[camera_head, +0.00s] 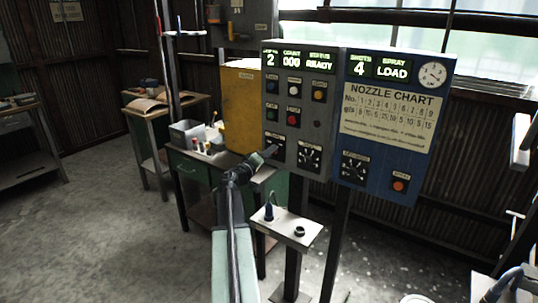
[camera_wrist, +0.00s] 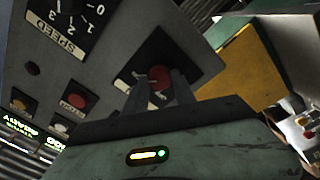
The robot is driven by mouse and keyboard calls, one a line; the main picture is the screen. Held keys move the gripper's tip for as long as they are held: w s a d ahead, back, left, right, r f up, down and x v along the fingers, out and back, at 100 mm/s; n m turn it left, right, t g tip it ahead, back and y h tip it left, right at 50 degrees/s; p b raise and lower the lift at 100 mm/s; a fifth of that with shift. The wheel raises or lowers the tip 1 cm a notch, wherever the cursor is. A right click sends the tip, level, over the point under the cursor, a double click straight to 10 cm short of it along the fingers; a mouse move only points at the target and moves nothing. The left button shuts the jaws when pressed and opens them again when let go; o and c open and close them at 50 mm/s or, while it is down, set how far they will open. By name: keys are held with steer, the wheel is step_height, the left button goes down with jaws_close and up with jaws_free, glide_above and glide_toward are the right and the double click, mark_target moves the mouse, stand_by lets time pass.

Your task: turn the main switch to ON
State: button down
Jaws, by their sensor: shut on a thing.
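The main switch (camera_head: 275,140) is at the lower left of the grey control panel (camera_head: 319,122). In the wrist view it shows as a red knob (camera_wrist: 160,75) on a black plate. My gripper (camera_head: 267,152) reaches up to it from below in the head view. In the wrist view the two fingers of my gripper (camera_wrist: 157,88) stand on either side of the knob, shut on it. The fingers hide part of the knob and plate, and I cannot read the switch's labels or its setting.
The speed dial (camera_head: 309,155) is just right of the switch. Coloured buttons (camera_head: 293,90) sit above. A blue panel (camera_head: 385,140) with a nozzle chart stands to the right. A small shelf (camera_head: 287,229) juts out below, and a yellow cabinet (camera_head: 241,108) stands behind on the left.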

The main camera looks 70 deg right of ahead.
stand_by(0.4)
steer(key=c, duration=1)
jaws_free()
steer(key=shift+c, duration=0.2)
steer(key=v, duration=0.7)
steer(key=shift+w+a, duration=0.15)
steer(key=shift+a, duration=0.2)
